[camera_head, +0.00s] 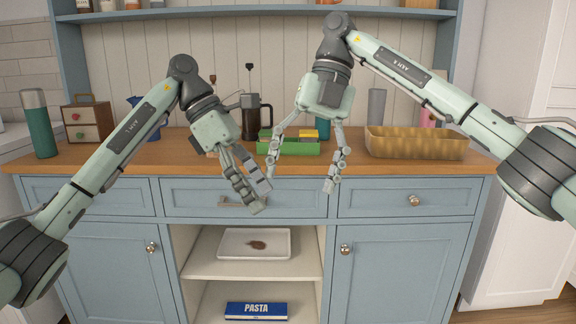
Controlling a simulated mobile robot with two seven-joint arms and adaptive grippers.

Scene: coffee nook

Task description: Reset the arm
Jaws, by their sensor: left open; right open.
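My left arm comes in from the left, and its gripper (260,198) is empty in front of the counter's edge. Its fingers point down and to the right, seen at an angle, with the jaws open. My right arm comes in from the upper right, and its gripper (302,188) points down with its fingers spread wide and nothing between them. The two grippers are close together near the middle of the picture. The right gripper's left finger shows just beside the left gripper's fingers; I cannot tell whether they touch.
The wooden counter (90,154) holds a green bin (300,148), a wicker basket (415,143), a French press (251,117), a teal bottle (38,123) and a small drawer box (88,118). Below, an open shelf holds a white tray (227,244) and a pasta box (256,310).

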